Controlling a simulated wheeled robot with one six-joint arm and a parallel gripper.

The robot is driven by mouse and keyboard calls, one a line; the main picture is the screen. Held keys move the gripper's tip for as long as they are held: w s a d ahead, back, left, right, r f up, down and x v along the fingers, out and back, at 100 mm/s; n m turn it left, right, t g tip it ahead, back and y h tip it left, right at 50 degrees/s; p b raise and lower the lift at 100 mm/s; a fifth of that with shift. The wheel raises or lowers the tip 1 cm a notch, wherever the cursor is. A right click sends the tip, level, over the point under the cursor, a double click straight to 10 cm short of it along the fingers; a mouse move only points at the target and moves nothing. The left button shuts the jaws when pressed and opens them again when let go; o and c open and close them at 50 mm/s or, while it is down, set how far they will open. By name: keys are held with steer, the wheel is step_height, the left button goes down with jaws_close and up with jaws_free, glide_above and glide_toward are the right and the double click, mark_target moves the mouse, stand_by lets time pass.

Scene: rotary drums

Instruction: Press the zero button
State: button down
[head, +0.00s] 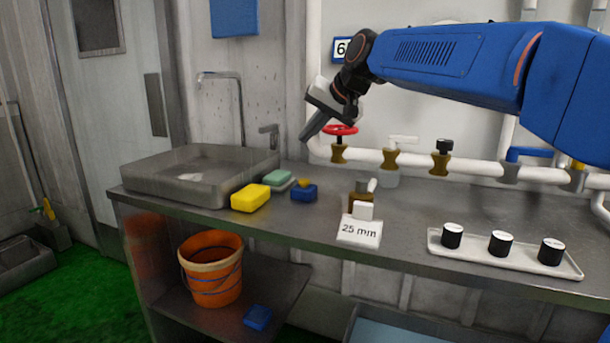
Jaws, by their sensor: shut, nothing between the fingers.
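I cannot make out a button marked zero in the head view. My gripper (308,134) is shut and empty. It points down and to the left in the air above the back of the counter, left of the red valve wheel. A small blue block with a yellow top (304,191) sits on the counter below it; its details are too small to tell. A small brass and white item (362,203) stands behind the card.
A sink (200,178) fills the counter's left end, with a yellow sponge (250,197) beside it. A pipe with a red valve wheel (340,130) and other valves runs along the back. A white tray (470,255) holds three black cylinders at right. An orange bucket (212,280) stands below.

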mark_target(307, 181)
steer(key=shift+w+a, duration=0.1)
steer(key=shift+w, duration=0.25)
steer(key=shift+f, duration=4.35)
steer(key=shift+f, duration=0.2)
steer(key=shift+f, duration=0.25)
steer(key=shift+f, duration=0.55)
steer(key=shift+r, duration=1)
